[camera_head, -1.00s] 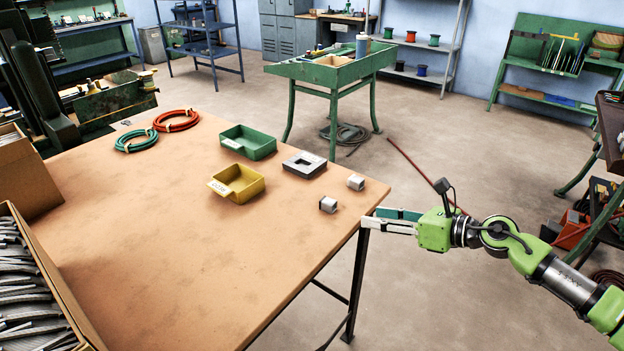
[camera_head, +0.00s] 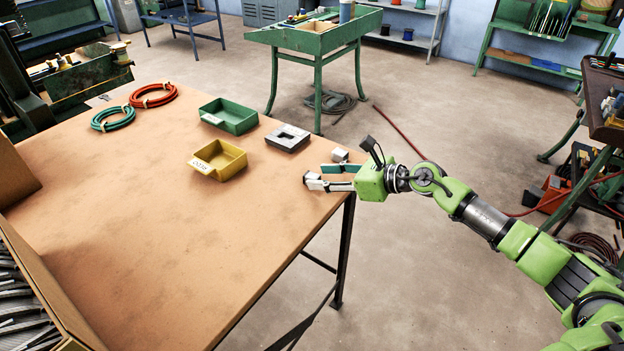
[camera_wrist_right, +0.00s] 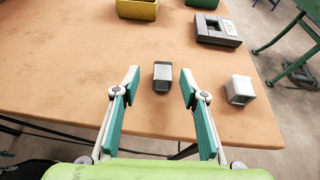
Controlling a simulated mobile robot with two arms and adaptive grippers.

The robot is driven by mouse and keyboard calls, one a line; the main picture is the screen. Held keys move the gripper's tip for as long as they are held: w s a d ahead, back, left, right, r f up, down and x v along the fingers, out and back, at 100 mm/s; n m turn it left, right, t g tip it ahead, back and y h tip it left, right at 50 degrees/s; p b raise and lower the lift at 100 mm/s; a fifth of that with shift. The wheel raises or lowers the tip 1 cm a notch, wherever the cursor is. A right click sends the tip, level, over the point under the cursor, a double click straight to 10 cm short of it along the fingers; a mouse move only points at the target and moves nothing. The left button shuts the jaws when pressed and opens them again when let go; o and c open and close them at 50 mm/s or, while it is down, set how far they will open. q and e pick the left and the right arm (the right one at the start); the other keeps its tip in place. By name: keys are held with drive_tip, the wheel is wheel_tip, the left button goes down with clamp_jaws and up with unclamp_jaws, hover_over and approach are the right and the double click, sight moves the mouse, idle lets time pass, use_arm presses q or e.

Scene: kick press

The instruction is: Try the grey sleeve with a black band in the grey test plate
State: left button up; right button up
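A small grey sleeve with a dark band (camera_wrist_right: 162,76) lies on the table near its right edge. In the head view this sleeve (camera_head: 309,177) is partly hidden by my right gripper (camera_head: 320,177). In the right wrist view the gripper (camera_wrist_right: 159,82) is open, with the sleeve between the lines of its two fingertips and a gap on each side. Nothing is held. The grey test plate (camera_head: 287,129) with a dark opening lies farther back on the table; the plate also shows in the wrist view (camera_wrist_right: 217,42). My left gripper is not in view.
A plain light grey sleeve (camera_head: 340,155) stands just behind the gripper, and to its right in the wrist view (camera_wrist_right: 240,90). A yellow tray (camera_head: 232,153), a green tray (camera_head: 237,113) and coiled hoses (camera_head: 153,95) are beyond. The table's front middle is clear.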

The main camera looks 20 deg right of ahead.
sight(313, 175)
drive_tip(key=x, duration=0.2)
drive_tip(key=b+x, duration=0.1)
drive_tip(key=x, duration=0.1)
drive_tip(key=shift+w+d+f, duration=0.1)
drive_tip(key=shift+w+f, duration=0.1)
drive_tip(key=shift+w, duration=0.2)
drive_tip(key=shift+s+r, duration=0.1)
drive_tip(key=shift+c, duration=0.9)
clamp_jaws()
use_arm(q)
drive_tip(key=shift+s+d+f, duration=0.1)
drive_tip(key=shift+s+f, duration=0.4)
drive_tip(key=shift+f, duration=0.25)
